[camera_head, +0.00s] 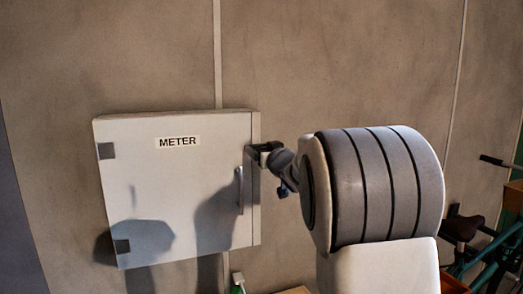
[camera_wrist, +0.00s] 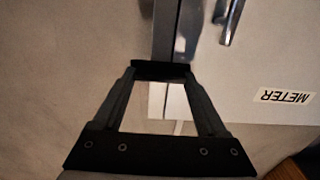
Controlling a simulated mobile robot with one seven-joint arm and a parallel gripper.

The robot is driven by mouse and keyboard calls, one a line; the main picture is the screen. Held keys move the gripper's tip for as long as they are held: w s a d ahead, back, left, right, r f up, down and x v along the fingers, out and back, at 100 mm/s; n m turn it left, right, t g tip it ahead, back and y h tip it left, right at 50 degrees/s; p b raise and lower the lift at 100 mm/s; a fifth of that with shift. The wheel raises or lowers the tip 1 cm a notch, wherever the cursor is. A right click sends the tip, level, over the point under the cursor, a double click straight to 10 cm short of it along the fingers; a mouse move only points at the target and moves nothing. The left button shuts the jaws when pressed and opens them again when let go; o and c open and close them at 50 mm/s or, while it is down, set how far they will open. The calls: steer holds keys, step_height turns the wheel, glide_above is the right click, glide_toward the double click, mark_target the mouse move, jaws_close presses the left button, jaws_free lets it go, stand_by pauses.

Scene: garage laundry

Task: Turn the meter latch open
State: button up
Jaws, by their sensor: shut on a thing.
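The grey meter box (camera_head: 165,205) hangs on the wall in the head view, its door shut and labelled METER. A vertical bar handle (camera_head: 239,190) is near the door's right edge; in the wrist view the handle (camera_wrist: 232,22) is at the top. My gripper (camera_head: 262,152) is at the box's upper right edge, above the handle. In the wrist view, my gripper's fingertips (camera_wrist: 161,71) are together at the box's side edge. They are shut on the meter latch, which they mostly hide. How far the latch is turned cannot be told.
The concrete wall (camera_head: 330,50) around the box is bare. A bicycle (camera_head: 490,255) stands at the lower right. Shadows fall on the door.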

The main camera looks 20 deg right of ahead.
steer(key=shift+f+n+b, duration=0.1)
steer(key=shift+n+b, duration=0.2)
steer(key=shift+a+f+n+b, duration=0.1)
steer(key=shift+n+b, duration=2.2)
steer(key=shift+n, duration=2)
steer(key=shift+a+f+n+b, duration=0.1)
steer(key=shift+n+b, duration=2.15)
steer(key=shift+n, duration=2.05)
steer(key=shift+r, duration=0.1)
steer(key=o, duration=1.3)
steer(key=s+b, duration=0.1)
steer(key=s, duration=1.6)
steer(key=shift+s, duration=0.2)
